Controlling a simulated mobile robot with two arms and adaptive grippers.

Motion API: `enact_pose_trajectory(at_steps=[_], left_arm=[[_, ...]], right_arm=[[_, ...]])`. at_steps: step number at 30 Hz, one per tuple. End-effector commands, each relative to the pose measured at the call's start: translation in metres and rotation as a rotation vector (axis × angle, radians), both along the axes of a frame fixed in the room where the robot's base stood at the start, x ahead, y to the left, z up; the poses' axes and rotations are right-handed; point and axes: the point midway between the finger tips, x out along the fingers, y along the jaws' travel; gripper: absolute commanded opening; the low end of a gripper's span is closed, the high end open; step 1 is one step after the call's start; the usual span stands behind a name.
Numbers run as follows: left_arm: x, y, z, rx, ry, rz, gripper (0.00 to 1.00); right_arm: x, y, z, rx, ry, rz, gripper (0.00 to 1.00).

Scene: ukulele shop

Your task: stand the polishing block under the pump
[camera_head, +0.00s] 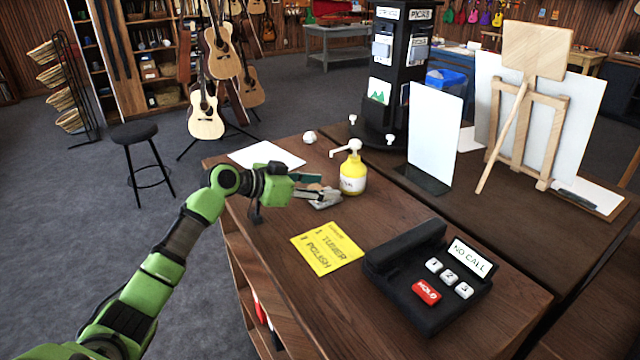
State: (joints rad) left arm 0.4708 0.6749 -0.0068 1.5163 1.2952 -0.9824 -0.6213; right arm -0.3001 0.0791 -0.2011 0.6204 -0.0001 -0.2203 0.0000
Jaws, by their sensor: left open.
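A yellow pump bottle (352,178) with a white pump head stands upright on the brown wooden counter; its spout points left. My left gripper (322,192) reaches in from the left, low over the counter, just left of the bottle. Its jaws are open. A small dark green and tan piece (309,179) shows at the jaws, partly hidden by the gripper; it may be the polishing block, but I cannot tell whether the fingers touch it. My right gripper is not in view.
A yellow note (327,249) and a black phone (428,280) with a red HOLD button lie in front. White paper (266,156) and a small white ball (309,137) are behind. A black display stand (393,85) and a white panel (434,135) stand beyond the bottle.

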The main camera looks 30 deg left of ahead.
Motion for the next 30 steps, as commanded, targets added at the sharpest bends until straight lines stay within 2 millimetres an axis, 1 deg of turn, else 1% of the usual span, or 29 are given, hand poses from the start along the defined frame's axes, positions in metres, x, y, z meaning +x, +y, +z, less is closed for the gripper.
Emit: enact_pose_trajectory(at_steps=[1,2,9,12,15,21,30], left_arm=[[-0.004,0.0,-0.001,-0.003,0.016,-0.003,0.5],[-0.01,0.004,-0.003,-0.001,0.013,-0.002,0.5],[-0.054,0.032,0.022,0.005,0.003,0.0,0.5],[-0.071,0.041,0.031,0.005,0.002,0.0,0.5],[-0.083,0.049,0.039,0.003,0.001,-0.001,0.5],[-0.095,0.055,0.049,0.0,-0.002,-0.002,0.5],[-0.096,0.056,0.051,0.001,-0.004,-0.001,0.5]], right_arm=[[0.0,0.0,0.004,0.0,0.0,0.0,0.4],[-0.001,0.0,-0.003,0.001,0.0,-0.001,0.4],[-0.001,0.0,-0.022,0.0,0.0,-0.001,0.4],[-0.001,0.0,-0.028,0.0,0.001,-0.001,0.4],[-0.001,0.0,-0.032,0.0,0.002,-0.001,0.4],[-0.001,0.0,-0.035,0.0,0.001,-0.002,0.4],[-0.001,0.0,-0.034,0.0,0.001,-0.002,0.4]])
